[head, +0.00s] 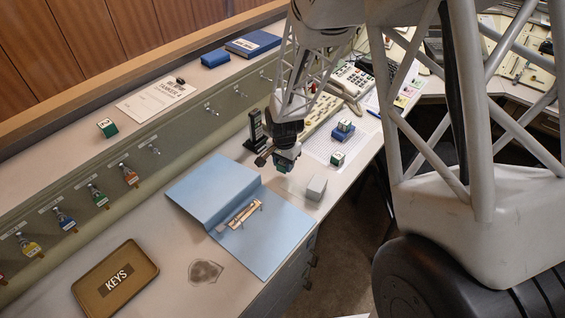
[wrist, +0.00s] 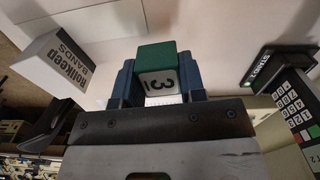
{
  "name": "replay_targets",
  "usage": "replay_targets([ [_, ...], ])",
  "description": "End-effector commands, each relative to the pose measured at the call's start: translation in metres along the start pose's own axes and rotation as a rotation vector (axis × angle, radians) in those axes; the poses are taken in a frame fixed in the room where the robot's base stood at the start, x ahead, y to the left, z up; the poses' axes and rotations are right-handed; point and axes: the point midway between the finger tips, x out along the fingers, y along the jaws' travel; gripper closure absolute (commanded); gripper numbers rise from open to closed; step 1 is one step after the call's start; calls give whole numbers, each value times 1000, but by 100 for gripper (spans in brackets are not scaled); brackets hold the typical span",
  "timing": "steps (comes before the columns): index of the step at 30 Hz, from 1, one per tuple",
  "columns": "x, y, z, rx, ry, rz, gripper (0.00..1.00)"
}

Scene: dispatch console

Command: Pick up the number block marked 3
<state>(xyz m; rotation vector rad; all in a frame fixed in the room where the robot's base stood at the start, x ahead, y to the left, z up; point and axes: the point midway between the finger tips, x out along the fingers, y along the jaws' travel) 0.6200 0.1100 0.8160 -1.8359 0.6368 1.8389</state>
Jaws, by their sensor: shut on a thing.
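The number block marked 3 (wrist: 158,72) is green with a white face and sits between the two blue fingers of my gripper (wrist: 157,85) in the wrist view. The fingers touch it on both sides, and the digit shows sideways. There the block shows only as a small dark green patch at the fingertips. Its height above the desk is hard to tell.
A white box (head: 316,187) is close on the right; it also shows in the wrist view (wrist: 62,62). A black stand (head: 256,128) is behind. Other blocks (head: 337,158) (head: 344,128) lie right. An open blue folder (head: 285,232) and KEYS tray (head: 92,293) lie in front.

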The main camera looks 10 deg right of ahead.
Motion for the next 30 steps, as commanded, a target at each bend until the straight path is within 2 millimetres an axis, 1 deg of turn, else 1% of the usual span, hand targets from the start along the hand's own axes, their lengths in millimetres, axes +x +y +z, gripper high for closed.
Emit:
replay_targets([
  [12,-7,53,48,0,1,-1,85],
  [18,-10,76,68,0,2,-2,85],
  [24,-12,94,83,0,1,-2,85],
  [30,-13,104,92,0,1,-1,85],
])
